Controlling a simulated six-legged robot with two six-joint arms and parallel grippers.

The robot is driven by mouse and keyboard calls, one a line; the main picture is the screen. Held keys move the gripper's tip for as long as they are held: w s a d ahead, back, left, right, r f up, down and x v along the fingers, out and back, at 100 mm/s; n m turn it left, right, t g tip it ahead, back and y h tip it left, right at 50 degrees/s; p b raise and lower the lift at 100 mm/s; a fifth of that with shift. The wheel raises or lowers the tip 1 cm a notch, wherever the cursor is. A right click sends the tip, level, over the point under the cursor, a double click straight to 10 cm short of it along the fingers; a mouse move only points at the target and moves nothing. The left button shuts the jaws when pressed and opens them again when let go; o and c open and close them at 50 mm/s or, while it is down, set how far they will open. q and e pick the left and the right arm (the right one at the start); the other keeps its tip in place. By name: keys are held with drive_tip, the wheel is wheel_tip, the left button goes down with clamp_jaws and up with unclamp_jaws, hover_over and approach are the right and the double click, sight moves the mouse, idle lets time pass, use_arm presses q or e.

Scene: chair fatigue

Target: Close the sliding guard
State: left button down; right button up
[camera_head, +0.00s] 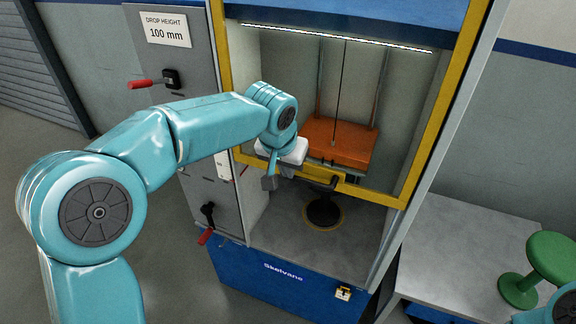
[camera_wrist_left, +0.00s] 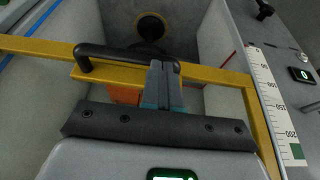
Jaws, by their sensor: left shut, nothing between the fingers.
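The sliding guard is a yellow frame (camera_head: 385,199) on the test machine. Its lower bar crosses the opening part way up, with open space below it. The bar also shows in the left wrist view (camera_wrist_left: 215,77), with a black bar handle (camera_wrist_left: 110,51) on it. My left gripper (camera_head: 270,183) is shut and empty at the left part of the lower bar, by the handle. In the left wrist view its fingers (camera_wrist_left: 163,78) overlap the bar near one end of the handle; whether they touch is unclear. My right gripper is out of view.
A grey table (camera_head: 465,245) with a green stool (camera_head: 551,258) is at right. A scale (camera_wrist_left: 272,100) runs beside the guard.

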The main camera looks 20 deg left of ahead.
use_arm(q)
wheel_tip(320, 180, down, 44)
drive_tip(key=b, duration=3.4)
drive_tip(key=shift+d+r, duration=0.2)
drive_tip(key=shift+s+f, duration=0.15)
drive_tip(key=shift+s, duration=0.05)
drive_tip(key=w+p+v, duration=0.1)
drive_tip(key=p+v, duration=0.4)
drive_tip(key=v, duration=0.9)
drive_tip(key=shift+r, duration=0.4)
